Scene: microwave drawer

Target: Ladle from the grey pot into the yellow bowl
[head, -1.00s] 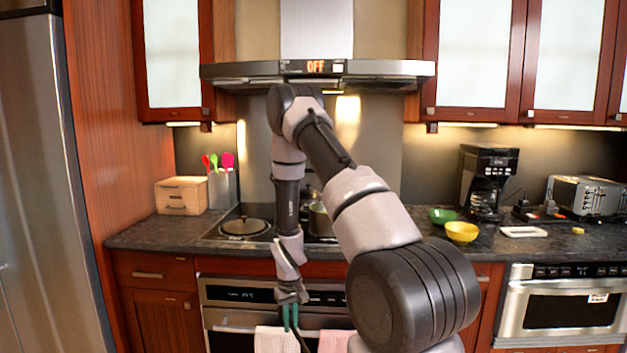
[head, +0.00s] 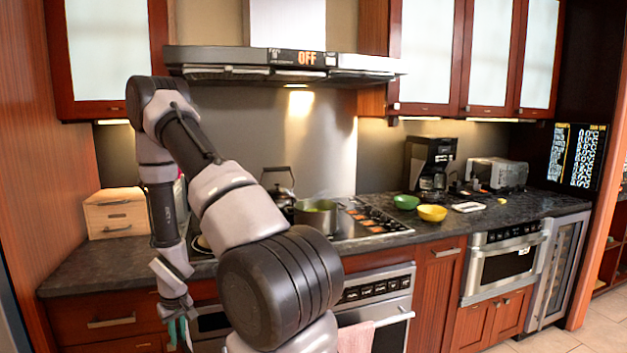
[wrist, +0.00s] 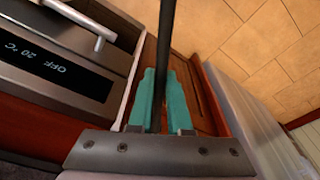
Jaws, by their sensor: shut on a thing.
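The grey pot (head: 318,216) stands on the stove, with something green inside. The yellow bowl (head: 432,213) stands on the counter to the right of the stove. My gripper (head: 182,330) hangs low in front of the cabinets, below counter level and left of the pot. In the wrist view my gripper (wrist: 160,85) has its teal fingers shut on a thin dark rod, which looks like the ladle's handle (wrist: 167,30). The ladle's bowl end is out of sight in both views.
A green bowl (head: 406,202) sits just behind the yellow one. A kettle (head: 281,188) stands behind the pot. A coffee maker (head: 431,165) and toaster (head: 497,173) stand at the back right. A wooden box (head: 115,212) is on the left counter. The range hood (head: 290,62) hangs above.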

